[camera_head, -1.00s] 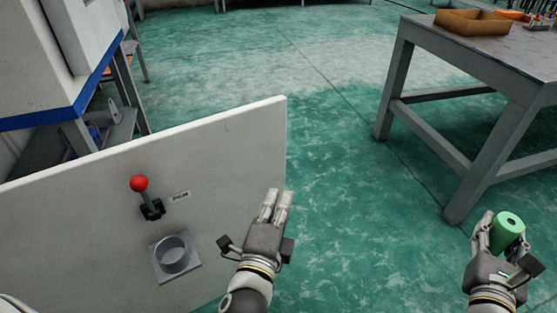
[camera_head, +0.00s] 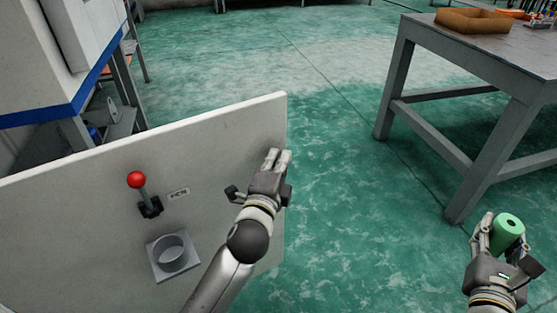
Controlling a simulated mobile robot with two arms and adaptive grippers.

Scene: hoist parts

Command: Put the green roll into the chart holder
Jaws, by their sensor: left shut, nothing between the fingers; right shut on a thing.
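The green roll (camera_head: 509,226) is a short cylinder with a dark hole in its end. My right gripper (camera_head: 494,232) is shut on it at the lower right, above the floor. A round grey cup on a square plate (camera_head: 172,254), which looks like the chart holder, is fixed to the pale upright panel at the lower left. My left gripper (camera_head: 278,158) is shut and empty, in front of the panel's right edge. I cannot tell whether it touches the panel.
The pale panel (camera_head: 90,210) also bears a lever with a red knob (camera_head: 136,180) and a small label (camera_head: 179,194). A grey table (camera_head: 510,62) with a brown tray (camera_head: 472,20) stands at the upper right. Green floor (camera_head: 350,200) between panel and table is clear.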

